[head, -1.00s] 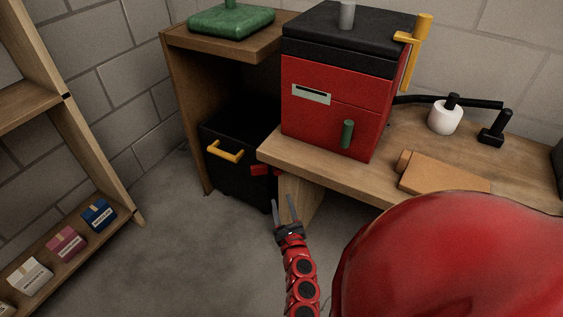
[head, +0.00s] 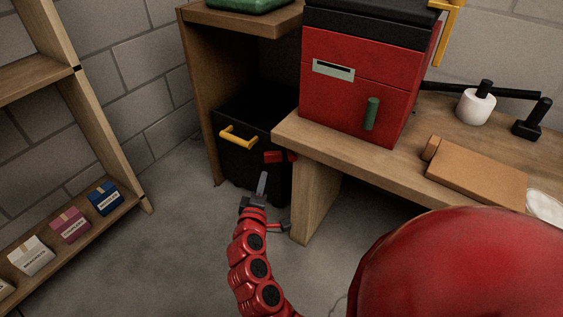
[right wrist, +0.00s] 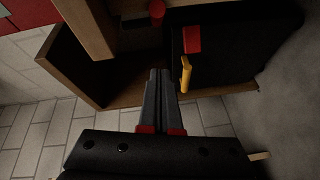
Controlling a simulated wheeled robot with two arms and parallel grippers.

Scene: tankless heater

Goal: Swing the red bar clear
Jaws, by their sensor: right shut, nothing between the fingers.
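The red bar (head: 275,156) is a short red piece at the upper right of the front of a black box (head: 235,165) under the counter. In the right wrist view a red block (right wrist: 192,39) shows on the black box, and a separate red piece with a dark knob (right wrist: 157,10) lies left of it. I cannot tell how the two red pieces join. My right gripper (head: 263,183) is shut and empty, in front of the box and below the red bar, apparently apart from it. Its closed fingers also show in the right wrist view (right wrist: 159,85). My left gripper is not in view.
A yellow handle (head: 239,137) sticks out from the box front, left of the red bar. A wooden counter leg (head: 315,197) stands close on the right. A red unit (head: 355,85) stands on the counter (head: 400,165). The floor (head: 180,235) at left is clear.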

